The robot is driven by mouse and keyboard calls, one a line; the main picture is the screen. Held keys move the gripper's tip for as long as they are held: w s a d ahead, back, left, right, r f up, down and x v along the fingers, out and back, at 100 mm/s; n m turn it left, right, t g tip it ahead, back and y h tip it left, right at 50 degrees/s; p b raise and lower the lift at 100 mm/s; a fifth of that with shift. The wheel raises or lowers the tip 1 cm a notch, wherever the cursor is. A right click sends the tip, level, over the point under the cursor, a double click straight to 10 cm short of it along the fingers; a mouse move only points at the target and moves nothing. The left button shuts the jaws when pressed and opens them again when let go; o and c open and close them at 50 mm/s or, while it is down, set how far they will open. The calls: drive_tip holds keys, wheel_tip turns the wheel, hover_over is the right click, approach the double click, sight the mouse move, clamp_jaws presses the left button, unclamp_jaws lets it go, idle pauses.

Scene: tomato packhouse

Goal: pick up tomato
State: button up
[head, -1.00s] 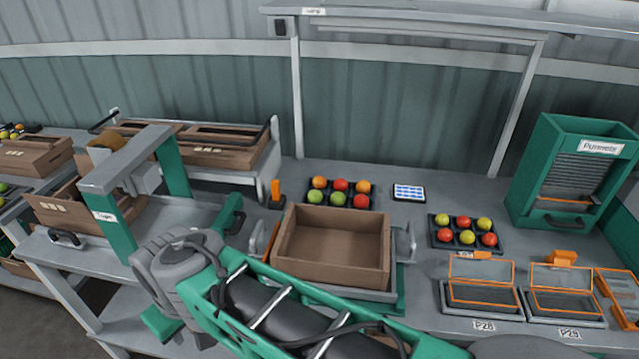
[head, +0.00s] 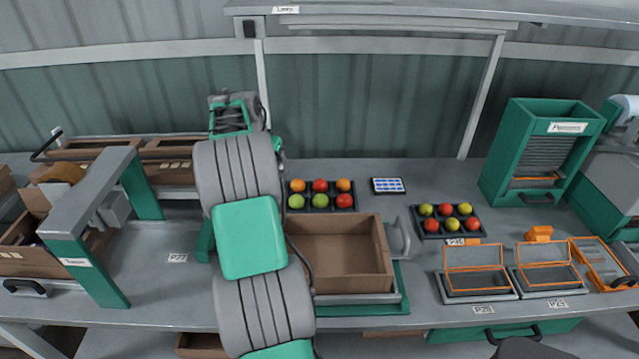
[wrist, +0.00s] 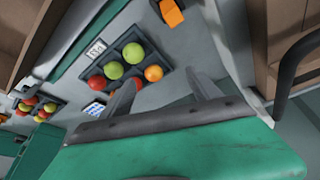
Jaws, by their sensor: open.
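A dark tray (head: 321,208) at the back of the bench holds several tomatoes in two rows. In the head view, its back row has an orange tomato (head: 298,185), a red one (head: 320,185) and another orange one. Its front row has two green ones (head: 296,201) and a red one (head: 344,201). The wrist view shows green (wrist: 133,53), red (wrist: 96,83) and orange (wrist: 153,73) tomatoes beyond my gripper (wrist: 162,85). The near finger partly hides some tomatoes. I cannot make out the fingers in the head view.
A second tomato tray (head: 447,236) sits to the right. An empty brown crate (head: 352,284) stands in front of the first tray. A blue-and-white device (head: 388,185), a green punnet dispenser (head: 540,155) and orange-framed punnets (head: 474,268) are further right. A grey-green frame (head: 92,197) stands left.

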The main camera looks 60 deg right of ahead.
sight(319, 181)
drive_tip(key=s+d+f+m+g, duration=0.1)
drive_tip(key=s+d+f+m, duration=0.35)
drive_tip(key=s+d, duration=0.5)
drive_tip(key=shift+n, duration=0.45)
drive_tip(key=p+x, duration=0.1)
drive_tip(key=x, duration=0.1)
drive_tip(key=p+x, duration=0.1)
drive_tip(key=x, duration=0.2)
drive_tip(key=w+x, duration=0.1)
drive_tip(key=x, duration=0.2)
drive_tip(key=shift+d+f+p, duration=0.15)
drive_tip(key=shift+d+p, duration=0.2)
drive_tip(key=shift+p, duration=0.05)
drive_tip(key=c, duration=1)
drive_tip(key=shift+w, duration=0.1)
